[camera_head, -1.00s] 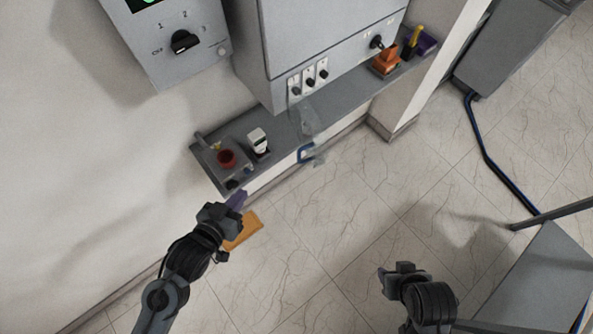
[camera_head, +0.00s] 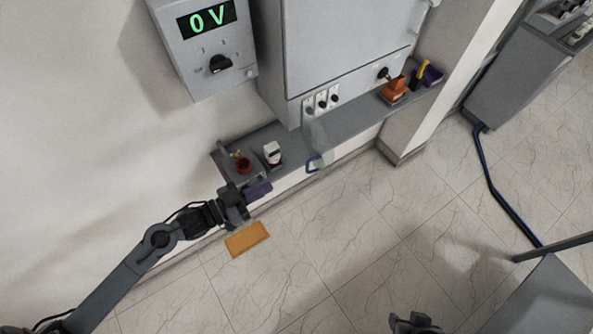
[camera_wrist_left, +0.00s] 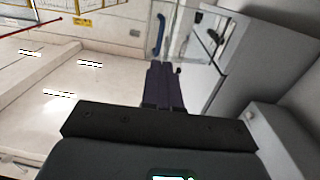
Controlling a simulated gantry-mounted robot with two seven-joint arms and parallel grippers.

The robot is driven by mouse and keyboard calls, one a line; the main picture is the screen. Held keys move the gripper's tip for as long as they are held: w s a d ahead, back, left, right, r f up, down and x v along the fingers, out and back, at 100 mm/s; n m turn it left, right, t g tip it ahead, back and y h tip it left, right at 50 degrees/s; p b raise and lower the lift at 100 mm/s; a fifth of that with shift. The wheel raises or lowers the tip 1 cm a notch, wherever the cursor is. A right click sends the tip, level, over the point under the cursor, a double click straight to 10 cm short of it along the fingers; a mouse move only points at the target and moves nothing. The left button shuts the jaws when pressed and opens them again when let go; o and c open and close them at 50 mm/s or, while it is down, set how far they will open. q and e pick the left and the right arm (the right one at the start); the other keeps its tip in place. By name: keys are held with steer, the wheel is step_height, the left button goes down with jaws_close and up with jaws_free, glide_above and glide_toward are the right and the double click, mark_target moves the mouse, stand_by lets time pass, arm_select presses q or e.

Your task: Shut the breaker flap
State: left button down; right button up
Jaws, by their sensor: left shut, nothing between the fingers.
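The breaker flap (camera_head: 318,140) is a clear panel hanging down and outward below the breakers (camera_head: 321,99) on the grey cabinet. In the left wrist view the blue handle (camera_wrist_left: 160,35) and the clear flap (camera_wrist_left: 182,30) show beyond the fingertips. My left gripper (camera_head: 267,187) has purple fingers, shut and empty, to the left of and below the handle, apart from it. Its fingers (camera_wrist_left: 164,72) also show in the wrist view. My right gripper (camera_head: 412,322) is at the bottom edge, mostly cut off.
A grey shelf (camera_head: 345,128) under the cabinet (camera_head: 345,45) holds a red round item (camera_head: 243,165), a white item (camera_head: 272,153) and an orange item (camera_head: 394,92). A control box reading 0 V (camera_head: 205,50) hangs left. An orange board (camera_head: 247,239) lies below my left gripper.

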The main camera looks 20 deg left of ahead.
arm_select(q)
steer(key=p+x, duration=0.1)
steer(key=x, duration=0.9)
steer(key=shift+d+p, duration=0.15)
steer(key=shift+p, duration=0.25)
steer(key=shift+w, duration=0.1)
